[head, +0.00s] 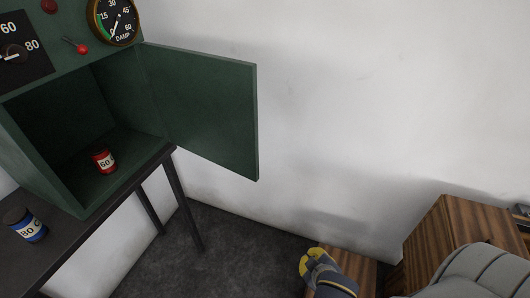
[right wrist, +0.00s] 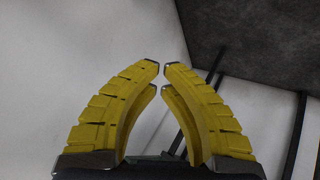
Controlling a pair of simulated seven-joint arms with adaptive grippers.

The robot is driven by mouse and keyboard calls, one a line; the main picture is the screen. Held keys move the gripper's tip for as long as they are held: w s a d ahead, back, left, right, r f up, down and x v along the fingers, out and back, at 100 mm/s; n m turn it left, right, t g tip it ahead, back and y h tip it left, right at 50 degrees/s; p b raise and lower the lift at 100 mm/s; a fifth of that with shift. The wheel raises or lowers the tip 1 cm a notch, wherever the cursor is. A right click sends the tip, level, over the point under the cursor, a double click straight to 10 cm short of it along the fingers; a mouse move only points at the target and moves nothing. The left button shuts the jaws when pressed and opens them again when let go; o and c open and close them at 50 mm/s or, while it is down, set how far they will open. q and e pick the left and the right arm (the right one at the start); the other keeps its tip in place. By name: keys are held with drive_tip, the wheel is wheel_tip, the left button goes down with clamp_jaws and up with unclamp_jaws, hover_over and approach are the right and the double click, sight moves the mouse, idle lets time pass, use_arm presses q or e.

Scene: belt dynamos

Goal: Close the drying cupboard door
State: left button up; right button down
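The drying cupboard (head: 100,58) is a dark green box at the upper left of the head view, standing on a dark table. Its door (head: 212,115) is a flat green panel hinged at the right edge of the opening. It stands wide open, swung out to the right near the white wall. My right gripper (head: 304,262) is low in the head view, below and right of the door and apart from it. In the right wrist view its curved yellow fingers (right wrist: 161,66) nearly meet at the tips, with nothing between them. My left gripper is not in view.
A red jar (head: 104,161) stands inside the cupboard. A blue jar (head: 26,226) stands on the dark table (head: 105,215) in front. Wooden boxes (head: 447,240) stand at the lower right. The floor (head: 225,260) between table and boxes is clear.

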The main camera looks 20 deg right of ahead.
drive_tip(key=w+d+r+m+t+y, duration=0.1)
drive_tip(key=w+r+m+t+y, duration=0.35)
drive_tip(key=w+r+m, duration=0.7)
drive_tip(key=w+d+r+m+t+y, duration=0.1)
drive_tip(key=w+r+m+t+y, duration=0.3)
drive_tip(key=w+r+m, duration=0.75)
drive_tip(key=w+a+r+n, duration=0.2)
drive_tip(key=w+a+n, duration=0.15)
drive_tip(key=w, duration=0.25)
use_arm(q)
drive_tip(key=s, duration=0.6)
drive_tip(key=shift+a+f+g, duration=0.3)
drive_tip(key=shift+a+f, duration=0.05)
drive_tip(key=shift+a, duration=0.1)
use_arm(e)
drive_tip(key=shift+s+a+t+h, duration=0.35)
drive_tip(key=shift+s+a, duration=0.75)
drive_tip(key=shift+a, duration=0.15)
